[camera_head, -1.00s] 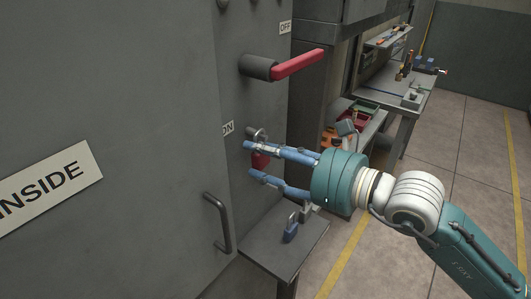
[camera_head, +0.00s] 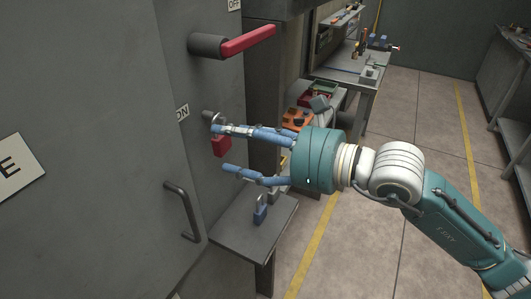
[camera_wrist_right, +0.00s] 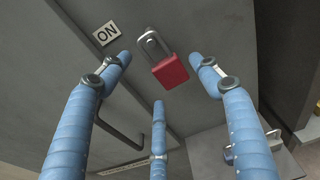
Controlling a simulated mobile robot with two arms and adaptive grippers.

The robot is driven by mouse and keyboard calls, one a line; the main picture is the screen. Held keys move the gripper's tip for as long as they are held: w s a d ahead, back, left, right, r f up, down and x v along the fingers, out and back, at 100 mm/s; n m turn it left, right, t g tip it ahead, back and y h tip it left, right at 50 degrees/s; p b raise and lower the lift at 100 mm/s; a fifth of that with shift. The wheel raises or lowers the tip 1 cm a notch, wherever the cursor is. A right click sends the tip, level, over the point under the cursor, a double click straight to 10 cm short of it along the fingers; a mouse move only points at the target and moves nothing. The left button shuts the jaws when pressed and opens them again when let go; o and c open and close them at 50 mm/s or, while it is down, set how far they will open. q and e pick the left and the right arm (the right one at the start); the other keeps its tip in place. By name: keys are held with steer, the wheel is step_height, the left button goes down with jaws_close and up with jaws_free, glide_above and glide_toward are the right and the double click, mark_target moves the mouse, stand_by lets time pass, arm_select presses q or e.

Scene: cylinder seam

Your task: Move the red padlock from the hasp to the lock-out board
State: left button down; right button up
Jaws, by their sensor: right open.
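The red padlock (camera_head: 221,146) hangs on the grey cabinet's side, below the ON label; it also shows in the right wrist view (camera_wrist_right: 170,71). Its metal shackle (camera_wrist_right: 152,43) is up at the hasp (camera_head: 209,116), which my upper finger partly hides in the head view. My right gripper (camera_head: 220,150) is open, with its blue fingers spread around the padlock's position. In the wrist view (camera_wrist_right: 160,74) the padlock shows between the fingertips, and no finger visibly grips it. I cannot identify the lock-out board. My left gripper is out of view.
A red lever (camera_head: 247,40) sticks out above the hasp, and a door handle (camera_head: 182,210) is below left. A small table (camera_head: 228,231) with a blue padlock (camera_head: 260,210) stands below my gripper.

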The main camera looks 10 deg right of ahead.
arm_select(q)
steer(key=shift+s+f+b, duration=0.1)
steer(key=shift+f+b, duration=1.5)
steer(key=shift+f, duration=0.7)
arm_select(e)
steer(key=v, duration=0.8)
steer(key=shift+a, duration=0.15)
steer(key=shift+s, duration=0.1)
